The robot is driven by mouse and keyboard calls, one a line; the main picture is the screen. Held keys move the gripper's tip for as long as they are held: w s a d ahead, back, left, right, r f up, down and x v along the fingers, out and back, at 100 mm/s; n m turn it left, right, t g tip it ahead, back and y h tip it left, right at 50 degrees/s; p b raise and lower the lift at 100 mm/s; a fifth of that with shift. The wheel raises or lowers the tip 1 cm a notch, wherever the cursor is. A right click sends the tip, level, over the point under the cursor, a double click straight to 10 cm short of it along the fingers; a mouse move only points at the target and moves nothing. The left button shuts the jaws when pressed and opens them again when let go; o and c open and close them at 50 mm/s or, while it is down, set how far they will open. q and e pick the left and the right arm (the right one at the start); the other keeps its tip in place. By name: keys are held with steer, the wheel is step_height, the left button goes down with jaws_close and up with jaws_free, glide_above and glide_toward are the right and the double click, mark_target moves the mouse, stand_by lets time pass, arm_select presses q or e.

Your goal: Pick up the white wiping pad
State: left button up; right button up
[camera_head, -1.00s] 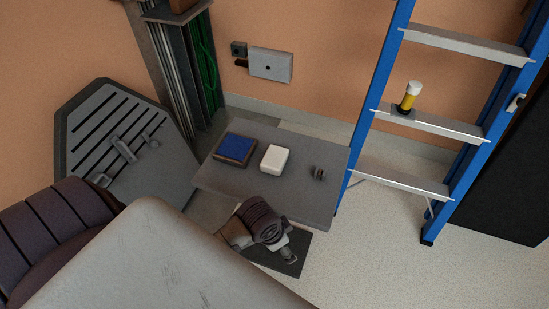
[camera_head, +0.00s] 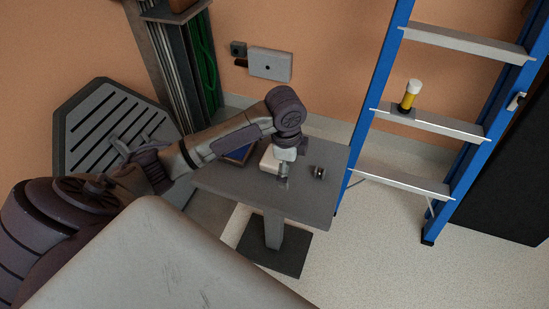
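The white wiping pad (camera_head: 267,161) lies on the small grey table (camera_head: 310,205), partly hidden behind my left wrist and gripper. My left gripper (camera_head: 283,181) points down over the table at the right side of the pad. It is too small to tell whether its fingers are open or shut, or whether they touch the pad. My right gripper is not in view.
A blue pad in a dark tray (camera_head: 238,154) lies left of the white pad, mostly behind my arm. A small dark metal part (camera_head: 318,172) sits on the table to the right. A blue ladder (camera_head: 374,100) stands at the right, with a yellow-and-white bottle (camera_head: 410,95) on one step.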

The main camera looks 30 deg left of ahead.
arm_select(q)
glide_toward(271, 155)
steer(key=shift+m+g+y, duration=0.3)
steer(key=shift+m+g, duration=0.1)
steer(key=f, duration=0.4)
steer(key=shift+w+d+f, duration=0.25)
steer(key=shift+w, duration=0.15)
steer(key=f, duration=0.2)
steer(key=d+f, duration=0.1)
steer(key=f, duration=0.1)
steer(key=shift+w+f+b, duration=0.2)
steer(key=shift+f+b, duration=0.1)
steer(key=shift+a+f, duration=0.1)
steer(key=shift+f, duration=0.45)
steer(key=c, duration=0.8)
steer(key=shift+r, duration=0.15)
